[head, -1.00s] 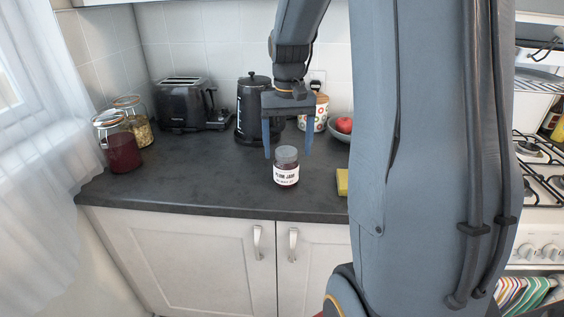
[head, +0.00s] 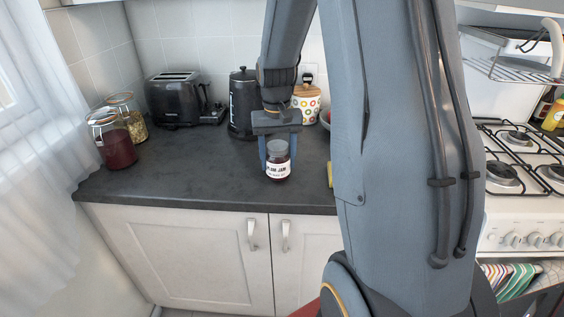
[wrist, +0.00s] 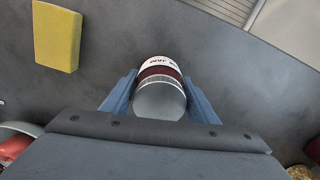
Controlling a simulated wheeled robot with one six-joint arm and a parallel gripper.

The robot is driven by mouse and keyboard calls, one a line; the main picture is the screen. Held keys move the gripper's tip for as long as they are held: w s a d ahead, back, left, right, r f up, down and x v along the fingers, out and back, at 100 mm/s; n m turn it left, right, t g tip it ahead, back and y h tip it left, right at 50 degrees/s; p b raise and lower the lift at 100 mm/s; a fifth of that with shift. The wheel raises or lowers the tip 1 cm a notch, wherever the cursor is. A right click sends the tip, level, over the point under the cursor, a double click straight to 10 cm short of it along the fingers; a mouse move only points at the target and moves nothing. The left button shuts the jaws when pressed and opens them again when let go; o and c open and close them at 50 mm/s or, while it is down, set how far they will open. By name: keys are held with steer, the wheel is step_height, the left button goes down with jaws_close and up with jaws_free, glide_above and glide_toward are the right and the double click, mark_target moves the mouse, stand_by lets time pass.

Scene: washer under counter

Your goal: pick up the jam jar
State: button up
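The jam jar (head: 279,164) is a small dark-red jar with a grey lid and a white label reading plum jam. It stands upright on the dark counter, near the front edge. My gripper (head: 278,158) points down over it, with one blue finger on each side. In the wrist view the jar (wrist: 160,88) sits between the two fingers (wrist: 161,80), which are drawn in close against its sides. The gripper looks shut on the jar. The jar does not look raised from the counter.
A black kettle (head: 243,105) and patterned canister (head: 307,103) stand behind the jar. A toaster (head: 179,100) and jars (head: 114,140) are at the left. A yellow sponge (wrist: 57,36) lies nearby. The hob (head: 510,150) is right. Counter left of the jar is clear.

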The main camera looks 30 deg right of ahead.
steer(key=c, duration=0.7)
steer(key=shift+r, duration=0.1)
